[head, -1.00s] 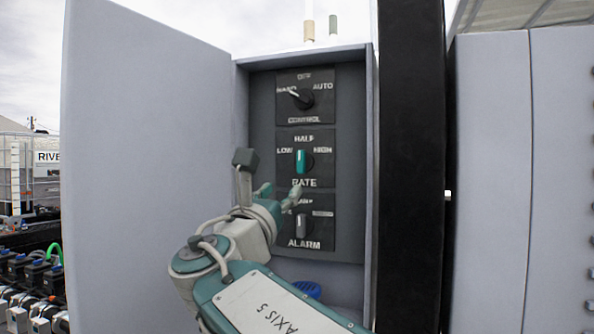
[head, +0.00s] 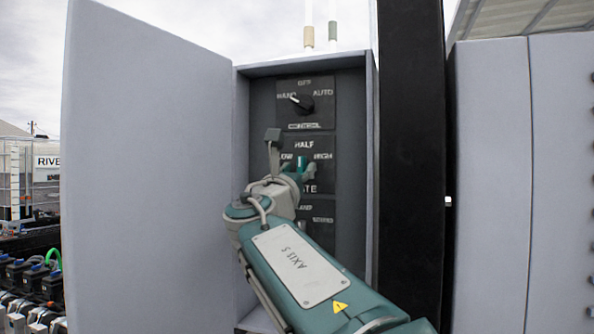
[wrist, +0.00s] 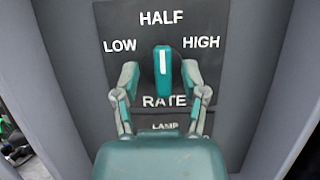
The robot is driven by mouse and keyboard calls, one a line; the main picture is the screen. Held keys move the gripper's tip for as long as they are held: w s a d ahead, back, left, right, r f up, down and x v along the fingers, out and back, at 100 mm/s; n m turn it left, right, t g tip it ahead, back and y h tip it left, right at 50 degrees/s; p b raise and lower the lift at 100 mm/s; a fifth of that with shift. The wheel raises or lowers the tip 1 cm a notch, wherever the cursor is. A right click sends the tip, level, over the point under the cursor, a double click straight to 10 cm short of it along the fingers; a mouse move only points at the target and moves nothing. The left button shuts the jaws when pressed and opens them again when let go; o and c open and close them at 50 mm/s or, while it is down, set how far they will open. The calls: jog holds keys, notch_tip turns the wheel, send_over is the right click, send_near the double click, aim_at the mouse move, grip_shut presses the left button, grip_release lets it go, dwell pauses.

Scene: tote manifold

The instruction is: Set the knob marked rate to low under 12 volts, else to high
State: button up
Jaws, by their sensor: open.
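The rate knob (wrist: 163,72) is teal with a white line and points straight up at HALF in the wrist view. LOW is printed to its left and HIGH to its right. In the head view the rate knob (head: 303,163) is partly hidden behind my gripper. My gripper (wrist: 163,82) is open, with one finger on each side of the knob; I cannot tell whether either finger touches it. It also shows in the head view (head: 298,177). No voltage reading shows in either view.
Above is the control knob (head: 302,103), turned toward HAND.

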jog(key=shift+d, duration=0.1)
grip_shut()
jog(key=shift+m, duration=0.4)
jog(key=m+g+h, duration=0.1)
jog(key=m, duration=0.2)
jog(key=m+g+h, duration=0.1)
jog(key=m+h, duration=0.1)
jog(key=m, duration=0.2)
jog(key=shift+m+h, duration=0.3)
jog(key=m+g, duration=0.2)
jog(key=m, duration=0.2)
jog(key=m+g+h, duration=0.1)
jog(key=m, duration=0.2)
jog(key=shift+m+g+h, duration=0.3)
jog(key=shift+m+g, duration=0.1)
jog(key=shift+f, duration=0.1)
